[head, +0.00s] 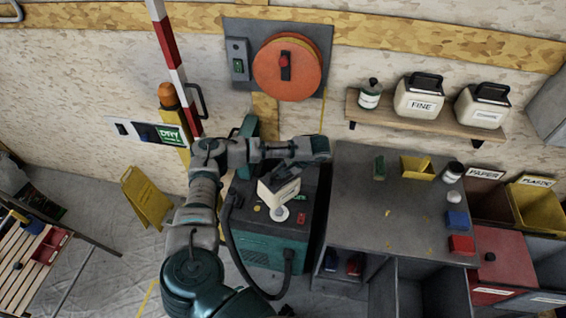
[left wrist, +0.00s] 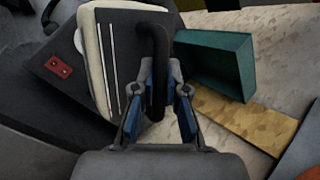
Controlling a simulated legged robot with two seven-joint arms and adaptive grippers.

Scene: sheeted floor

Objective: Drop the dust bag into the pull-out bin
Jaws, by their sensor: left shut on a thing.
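The dust bag (head: 279,194) is a cream, box-like thing with a dark face and a black handle, tilted over the dark top of a teal machine (head: 264,248). My left gripper (head: 288,172) is at its handle. In the left wrist view, the blue-padded fingers (left wrist: 158,103) are shut on the black handle, and the bag's cream edge (left wrist: 93,50) shows to the left. Whether the bag touches the machine is unclear. At the right are bins labelled PAPER (head: 488,199) and PLASTIC (head: 536,206) and a red-topped unit (head: 495,262); which one pulls out is unclear. My right gripper is not in view.
A grey workbench (head: 405,215) with small items stands between the machine and the bins. A wall shelf (head: 430,128) holds a bottle and two cream containers. A yellow floor sign (head: 147,200) and a red-white pole (head: 172,65) stand left. A black hose (head: 236,262) curves beside the machine.

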